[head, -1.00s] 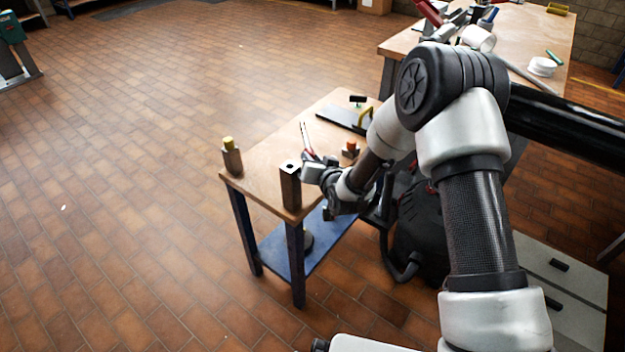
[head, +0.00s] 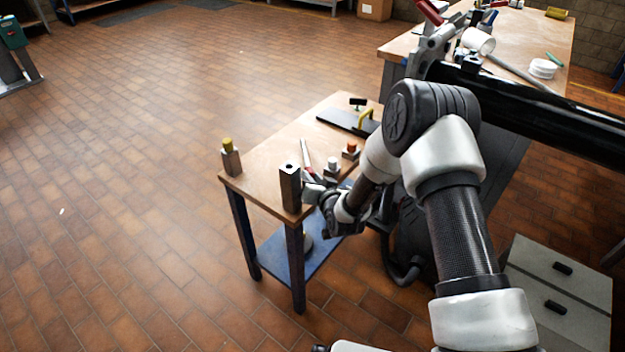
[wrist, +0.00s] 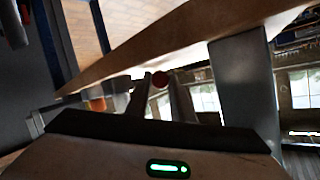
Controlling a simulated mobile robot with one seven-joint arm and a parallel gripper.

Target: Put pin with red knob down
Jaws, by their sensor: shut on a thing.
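My gripper (head: 312,190) is low at the near right side of a tall grey block (head: 290,188) with a hole in its top, by the small table's front corner. In the wrist view my gripper (wrist: 163,88) is shut on the pin with the red knob; the dark red round knob (wrist: 160,80) shows between the fingertips. The pin's shaft is hidden, and I cannot make the pin out in the head view. The tall block also shows in the wrist view (wrist: 243,90), right of the fingers and apart from them.
The small wooden table (head: 265,150) also bears a yellow-knobbed block (head: 230,160), a white-topped block (head: 332,168), an orange-knobbed block (head: 351,150), red-handled pliers (head: 306,155) and a dark plate with a yellow handle (head: 350,120). The table's left middle is clear.

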